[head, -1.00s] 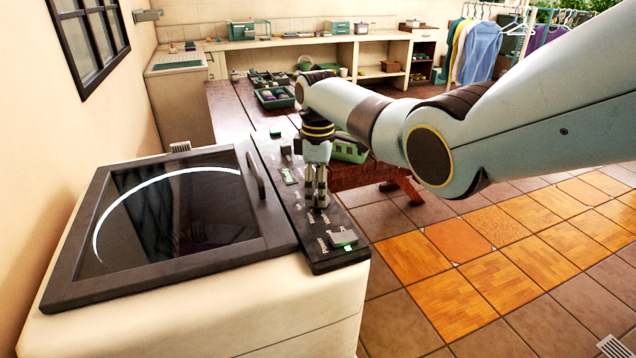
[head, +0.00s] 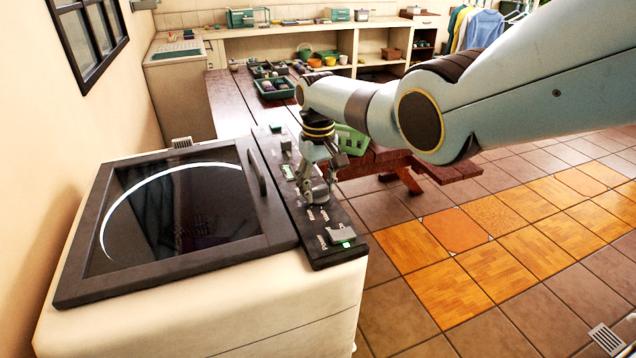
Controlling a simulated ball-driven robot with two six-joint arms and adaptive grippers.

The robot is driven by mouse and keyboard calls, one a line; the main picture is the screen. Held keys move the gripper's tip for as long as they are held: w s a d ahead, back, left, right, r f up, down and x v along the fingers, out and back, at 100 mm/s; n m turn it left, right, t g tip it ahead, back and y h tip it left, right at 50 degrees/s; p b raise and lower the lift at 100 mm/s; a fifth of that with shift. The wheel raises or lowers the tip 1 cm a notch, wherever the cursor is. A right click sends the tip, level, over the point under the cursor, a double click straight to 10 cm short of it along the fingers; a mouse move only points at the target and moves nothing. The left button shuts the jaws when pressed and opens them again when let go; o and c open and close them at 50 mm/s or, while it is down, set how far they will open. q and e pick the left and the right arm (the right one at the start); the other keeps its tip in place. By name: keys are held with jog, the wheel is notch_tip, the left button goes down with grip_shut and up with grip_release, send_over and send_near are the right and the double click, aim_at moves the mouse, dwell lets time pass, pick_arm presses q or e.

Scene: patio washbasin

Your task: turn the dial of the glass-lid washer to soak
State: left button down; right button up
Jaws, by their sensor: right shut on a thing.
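The glass-lid washer (head: 203,291) stands at the lower left, its dark glass lid (head: 175,220) closed. Its black control panel (head: 338,259) runs along the right side, with small white and green labels. My right gripper (head: 317,196) points down at the middle of the panel and is shut on the dial there. The fingers mostly hide the dial, so I cannot read its setting. A grey switch with a green light (head: 343,238) is at the panel's near end. My left gripper is not in view.
A dark red wooden table (head: 232,115) stands behind the washer, with a green tray (head: 275,90) and a green basket (head: 352,140) on it. Shelves and hanging clothes are at the back.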

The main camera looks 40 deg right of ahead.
jog(key=m, duration=0.4)
jog(key=shift+m, duration=0.3)
jog(key=shift+d+m, duration=0.1)
jog(key=shift+m, duration=2.1)
jog(key=o, duration=1.2)
jog(key=shift+c, duration=0.2)
